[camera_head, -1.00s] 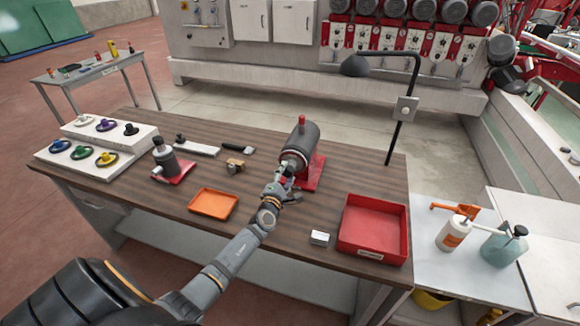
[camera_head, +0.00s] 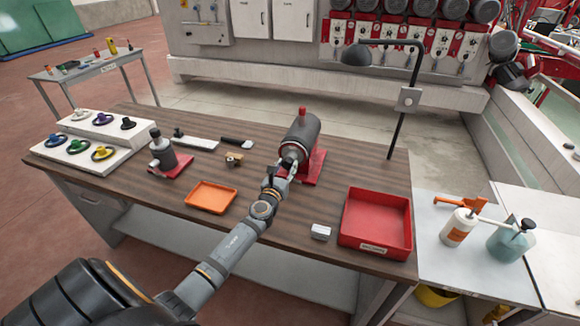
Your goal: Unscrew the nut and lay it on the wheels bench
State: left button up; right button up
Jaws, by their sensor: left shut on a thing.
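The wheels bench (camera_head: 255,222) is a dark wood-topped table in the middle of the view. On it a grey cylindrical spindle unit (camera_head: 303,133) with a red knob on top stands on a red base (camera_head: 314,168). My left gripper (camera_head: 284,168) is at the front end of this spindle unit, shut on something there. The nut is too small and too covered by the gripper to make out; I cannot tell if it is on the spindle. My right gripper is not in view.
An orange tray (camera_head: 211,197) lies left of my left arm. A red bin (camera_head: 376,220) and a small white block (camera_head: 320,232) are to the right. A white stepped rack (camera_head: 92,148) with coloured wheels stands at the left. A black lamp (camera_head: 398,130) rises behind.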

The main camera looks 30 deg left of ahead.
pick_arm(q)
jog(key=n+b, duration=0.1)
jog(key=n, duration=0.2)
jog(key=n+b, duration=0.1)
jog(key=n, duration=0.2)
jog(key=n+b, duration=0.1)
jog(key=n, duration=0.2)
jog(key=shift+f, duration=0.3)
jog(key=shift+n+b, duration=0.3)
jog(key=shift+n, duration=0.9)
jog(key=shift+r+n, duration=0.25)
jog(key=shift+n, duration=0.65)
jog(key=o, duration=1.1)
jog(key=shift+o, duration=0.2)
